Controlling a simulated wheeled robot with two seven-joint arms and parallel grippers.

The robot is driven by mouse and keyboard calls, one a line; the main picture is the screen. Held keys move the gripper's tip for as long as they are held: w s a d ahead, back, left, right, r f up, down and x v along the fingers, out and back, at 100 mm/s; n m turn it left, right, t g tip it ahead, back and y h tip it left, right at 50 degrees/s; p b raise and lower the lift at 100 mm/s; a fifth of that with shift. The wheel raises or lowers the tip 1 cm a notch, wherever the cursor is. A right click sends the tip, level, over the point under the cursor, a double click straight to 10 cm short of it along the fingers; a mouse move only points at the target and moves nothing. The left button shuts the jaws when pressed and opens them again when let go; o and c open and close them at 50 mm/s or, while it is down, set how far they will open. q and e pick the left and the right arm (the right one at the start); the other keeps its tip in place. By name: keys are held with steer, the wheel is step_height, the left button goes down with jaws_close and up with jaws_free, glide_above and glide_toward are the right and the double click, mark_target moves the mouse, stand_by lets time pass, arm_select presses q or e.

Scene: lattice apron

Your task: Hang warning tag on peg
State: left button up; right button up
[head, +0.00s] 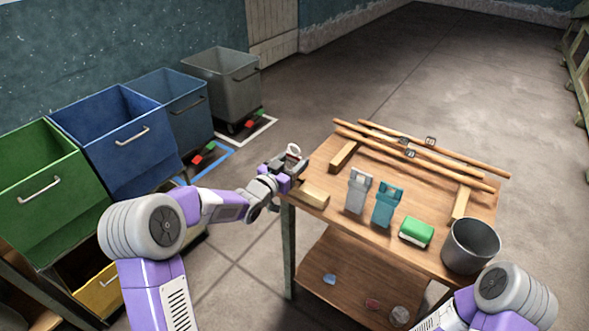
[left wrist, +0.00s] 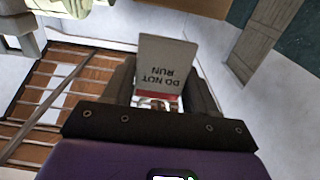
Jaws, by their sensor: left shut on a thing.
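The warning tag (left wrist: 166,62) is a pale card with a red band and the words "DO NOT RUN", upside down in the left wrist view. My left gripper (head: 287,168) is shut on it, with dark fingers on either side. In the head view the gripper is at the left corner of the wooden table (head: 330,215), above and just behind a wooden block (head: 311,194). A small pale part (head: 293,150) shows at its tip. I cannot make out a peg in either view. My right arm enters at the lower right, its gripper out of frame.
Wooden rods (head: 420,146) with small dark clips lie across blocks on the table. Green (head: 45,185), blue (head: 125,140) and grey bins line the left wall.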

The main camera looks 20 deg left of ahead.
arm_select(q)
steer(key=shift+s, duration=0.1)
steer(key=shift+b+v, duration=0.5)
steer(key=shift+v, duration=0.85)
steer(key=shift+b+v, duration=0.5)
steer(key=shift+v, duration=2.1)
